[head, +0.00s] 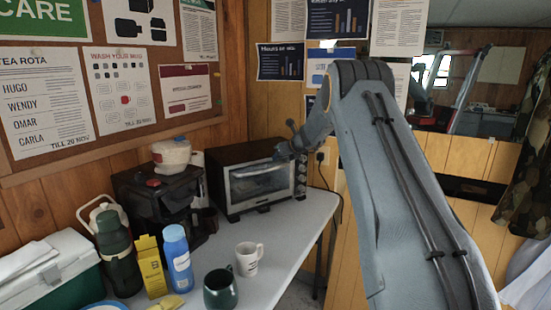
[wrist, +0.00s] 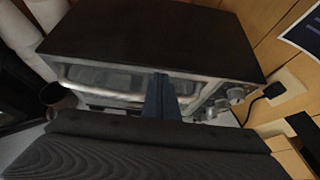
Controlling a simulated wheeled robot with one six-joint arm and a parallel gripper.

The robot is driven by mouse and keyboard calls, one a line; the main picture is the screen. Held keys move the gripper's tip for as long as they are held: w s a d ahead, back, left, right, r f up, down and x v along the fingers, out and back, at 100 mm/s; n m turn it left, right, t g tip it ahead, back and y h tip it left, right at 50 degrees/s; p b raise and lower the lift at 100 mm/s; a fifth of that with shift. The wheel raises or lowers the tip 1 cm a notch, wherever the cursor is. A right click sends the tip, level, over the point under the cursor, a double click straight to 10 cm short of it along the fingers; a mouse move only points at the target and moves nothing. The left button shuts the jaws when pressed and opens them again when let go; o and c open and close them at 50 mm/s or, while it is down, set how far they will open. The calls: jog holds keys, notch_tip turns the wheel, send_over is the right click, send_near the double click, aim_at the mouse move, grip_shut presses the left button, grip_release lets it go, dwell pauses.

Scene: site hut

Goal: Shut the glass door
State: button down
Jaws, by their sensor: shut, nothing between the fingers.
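The glass door (head: 257,186) is on the front of a black toaster oven (head: 238,158) on the table. It stands upright or nearly so against the oven front, with a pale handle bar along its top. I cannot tell whether a small gap is left. The door (wrist: 105,78) also shows in the wrist view, partly hidden by my fingers. My gripper (head: 283,151) is shut and empty at the upper right of the door. In the wrist view its fingers (wrist: 162,97) overlap the right part of the door; contact is unclear.
The oven's knobs (wrist: 236,96) are just right of my fingers. A coffee machine (head: 158,200) stands left of the oven. A white mug (head: 247,259), a dark green mug (head: 220,290) and a blue bottle (head: 178,262) stand in front. The table right of the mugs is clear.

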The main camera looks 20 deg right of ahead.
jog(key=s+d+r+b, duration=0.1)
jog(key=s+r+b, duration=0.1)
jog(key=s+r, duration=0.6)
jog(key=s+a+f+n+g, duration=0.3)
jog(key=s+a+f+n, duration=0.3)
jog(key=s, duration=0.4)
jog(key=s+a+f+n+g, duration=0.3)
jog(key=s+a+n, duration=0.4)
jog(key=s+n, duration=0.2)
jog(key=s+a+f+n+g+h, duration=0.1)
jog(key=s+f+n, duration=0.2)
jog(key=s+n, duration=0.3)
jog(key=s+a+f+n+g, duration=0.1)
jog(key=s+n, duration=0.5)
jog(key=s, duration=0.9)
jog(key=s+a+f+n+g+h, duration=0.1)
jog(key=s+f+n, duration=0.4)
jog(key=s, duration=0.6)
jog(key=shift+s+a+f+n+g+h, duration=0.2)
jog(key=shift+s+a+n+g+h, duration=0.15)
jog(key=shift+a+n+g, duration=0.45)
jog(key=shift+d, duration=0.2)
